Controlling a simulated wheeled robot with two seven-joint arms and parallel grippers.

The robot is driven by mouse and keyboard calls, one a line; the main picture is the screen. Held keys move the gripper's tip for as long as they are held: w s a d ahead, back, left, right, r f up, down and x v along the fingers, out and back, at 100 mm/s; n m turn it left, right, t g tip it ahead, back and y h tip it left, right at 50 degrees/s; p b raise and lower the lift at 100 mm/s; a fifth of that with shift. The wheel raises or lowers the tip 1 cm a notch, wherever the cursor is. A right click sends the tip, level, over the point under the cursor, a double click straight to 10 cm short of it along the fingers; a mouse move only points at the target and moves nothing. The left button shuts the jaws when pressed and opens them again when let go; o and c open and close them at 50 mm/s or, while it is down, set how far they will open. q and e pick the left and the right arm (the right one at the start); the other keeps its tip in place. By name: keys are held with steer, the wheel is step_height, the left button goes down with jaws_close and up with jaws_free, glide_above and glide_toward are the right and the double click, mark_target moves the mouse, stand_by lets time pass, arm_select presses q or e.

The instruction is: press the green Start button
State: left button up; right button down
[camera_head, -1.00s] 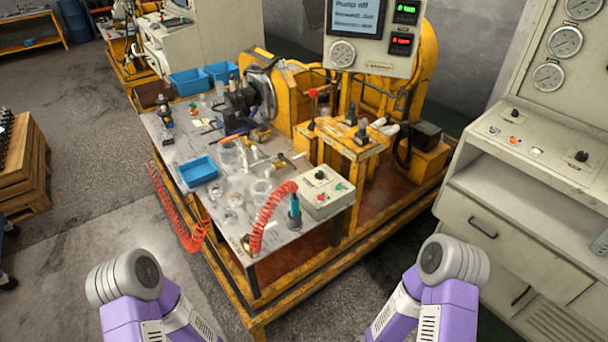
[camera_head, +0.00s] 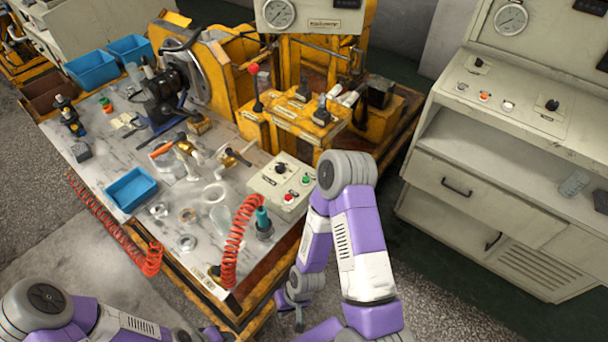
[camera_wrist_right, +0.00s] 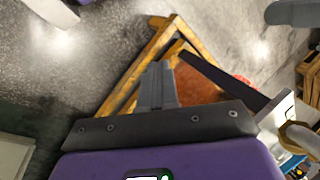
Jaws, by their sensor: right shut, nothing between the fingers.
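The green button (camera_head: 306,180) is a small round button on the pale control box (camera_head: 266,186) at the front right corner of the metal worktable. A red button (camera_head: 288,198) and a black knob share the box's face. My right gripper (camera_head: 299,318) hangs low near the bottom of the head view, below and apart from the box, in front of the yellow frame. Its fingers also show in the right wrist view (camera_wrist_right: 158,84), shut and empty, over the yellow frame and floor. My left arm is at the bottom left; its gripper is out of view.
A red coiled hose (camera_head: 234,240) and a teal-handled tool (camera_head: 263,222) stand by the box's near edge. A blue bin (camera_head: 131,189) and small parts lie on the worktable (camera_head: 185,215). A grey cabinet (camera_head: 480,190) with other buttons stands at the right.

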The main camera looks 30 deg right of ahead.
mark_target(307, 181)
steer(key=w+d+r+m+t+p, duration=0.2)
steer(key=w+d+r+m, duration=0.3)
steer(key=w, duration=0.3)
steer(key=w+d+r+m+t+h+p, duration=0.1)
steer(key=w+d+r+m+t+p, duration=0.1)
steer(key=w+d+r+m+p, duration=0.2)
steer(key=w+d+r+m+t+h+p, duration=0.1)
steer(key=w+d+r+m+t+p, duration=0.1)
steer(key=w+d+r+m+p, duration=0.2)
steer(key=shift+w+d+r+m+t, duration=0.15)
steer(key=shift+w+d+r+m, duration=0.6)
steer(key=shift+w, duration=0.8)
steer(key=shift+w+d+r+m+t, duration=0.1)
steer(key=shift+w+d+r+m, duration=0.3)
steer(key=shift+w+r+m, duration=0.75)
steer(key=shift+w+d+r+m+t, duration=0.15)
steer(key=shift+w+d+r+m, duration=0.4)
steer(key=shift+w+r, duration=1)
steer(key=w+d+r+m+t+h+p, duration=0.1)
steer(key=w+d+r+m, duration=0.4)
steer(key=d, duration=0.3)
steer(key=shift+w+d+r+m+t+h, duration=0.15)
steer(key=shift+d+r+m+t+h, duration=0.2)
steer(key=shift+r, duration=0.3)
steer(key=shift+a+f, duration=0.1)
